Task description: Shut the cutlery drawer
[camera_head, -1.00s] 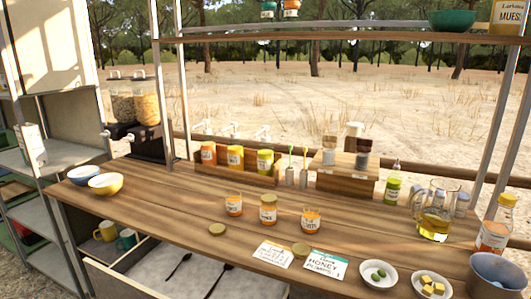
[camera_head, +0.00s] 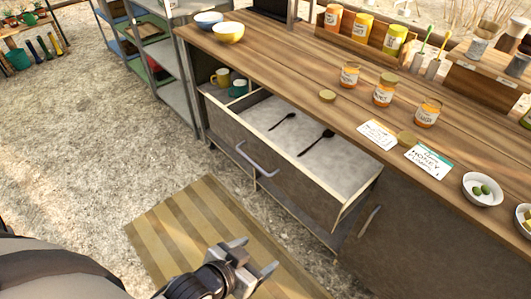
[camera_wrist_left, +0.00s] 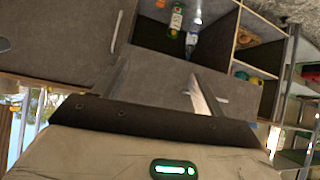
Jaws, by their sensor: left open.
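The cutlery drawer (camera_head: 258,160) is pulled open under the wooden counter in the head view. Its grey front panel carries a bar handle and faces the near left. Two dark spoons (camera_head: 316,143) lie apart on its pale bottom. My left gripper (camera_head: 256,257) is open and empty, low in the head view, over the striped mat. It is apart from the drawer, in front of and below its front panel in the picture. In the left wrist view, grey cabinet panels show, but I cannot tell the drawer clearly. My right gripper is not in view.
A striped mat (camera_head: 175,225) lies on gravel before the cabinet. The counter (camera_head: 290,62) bears bowls (camera_head: 228,32), jars (camera_head: 384,92) and cards (camera_head: 428,160). Mugs (camera_head: 220,78) stand in a compartment beside the drawer. A green bottle (camera_wrist_left: 175,20) shows in the left wrist view.

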